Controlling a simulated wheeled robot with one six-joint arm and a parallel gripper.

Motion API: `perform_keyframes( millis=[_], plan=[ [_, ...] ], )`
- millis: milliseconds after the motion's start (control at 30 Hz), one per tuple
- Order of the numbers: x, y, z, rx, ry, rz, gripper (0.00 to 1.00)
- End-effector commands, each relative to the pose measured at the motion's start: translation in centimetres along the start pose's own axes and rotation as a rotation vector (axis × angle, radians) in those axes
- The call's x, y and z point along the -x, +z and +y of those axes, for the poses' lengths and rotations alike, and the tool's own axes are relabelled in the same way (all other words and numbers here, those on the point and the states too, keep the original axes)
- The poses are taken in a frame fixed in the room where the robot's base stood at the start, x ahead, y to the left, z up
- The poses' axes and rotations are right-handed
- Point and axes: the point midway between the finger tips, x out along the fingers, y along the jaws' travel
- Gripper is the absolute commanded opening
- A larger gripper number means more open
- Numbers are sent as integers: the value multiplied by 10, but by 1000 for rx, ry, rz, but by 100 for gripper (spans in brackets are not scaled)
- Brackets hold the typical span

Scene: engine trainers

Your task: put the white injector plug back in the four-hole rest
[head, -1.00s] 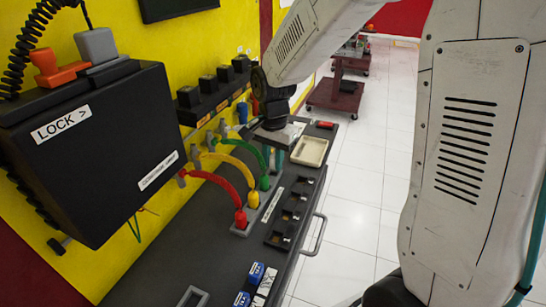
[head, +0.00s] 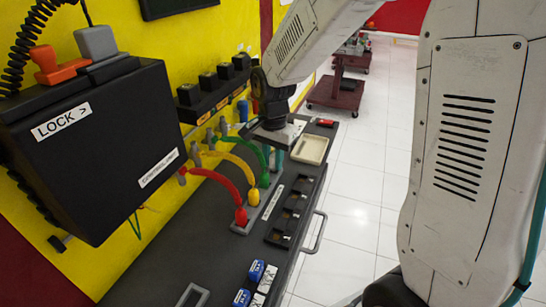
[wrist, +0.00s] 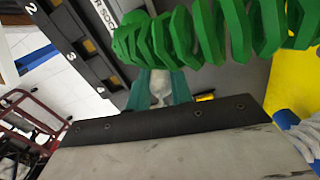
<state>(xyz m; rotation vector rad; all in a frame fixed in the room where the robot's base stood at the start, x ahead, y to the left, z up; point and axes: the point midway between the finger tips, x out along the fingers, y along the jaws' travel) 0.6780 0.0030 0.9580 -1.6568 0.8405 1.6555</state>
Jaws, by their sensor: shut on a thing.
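My gripper (wrist: 160,90) has teal fingers, shut on the white injector plug (wrist: 160,84), a small pale piece between them in the wrist view. In the head view my gripper (head: 276,156) hangs low over the far part of the dark bench, and the plug is hidden. The four-hole rest (head: 239,229) is the grey strip on the bench. Red (head: 241,216), yellow (head: 253,196) and green (head: 264,179) plugs stand along it. Its far end is hidden by my arm and gripper. I cannot tell whether the white plug touches the rest.
A green ribbed hose (wrist: 200,32) crosses close above my fingers in the wrist view. A black compartment tray (head: 290,212) lies right of the rest. A cream tray (head: 313,150) is beyond it. Blue-and-white boxes (head: 256,272) lie nearer. A black box (head: 110,150) overhangs the left.

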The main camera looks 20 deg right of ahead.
Motion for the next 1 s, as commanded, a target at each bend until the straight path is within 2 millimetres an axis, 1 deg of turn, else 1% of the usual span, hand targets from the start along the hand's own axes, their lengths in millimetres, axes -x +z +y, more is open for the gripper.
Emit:
perform_keyframes(
  millis=[800,833,867,1000],
  plan=[
    [-13,0,0,0,1,0,0],
    [-13,0,0,0,1,0,24],
    [-13,0,0,0,0,0,32],
    [-12,0,0,0,0,0,32]
  ],
)
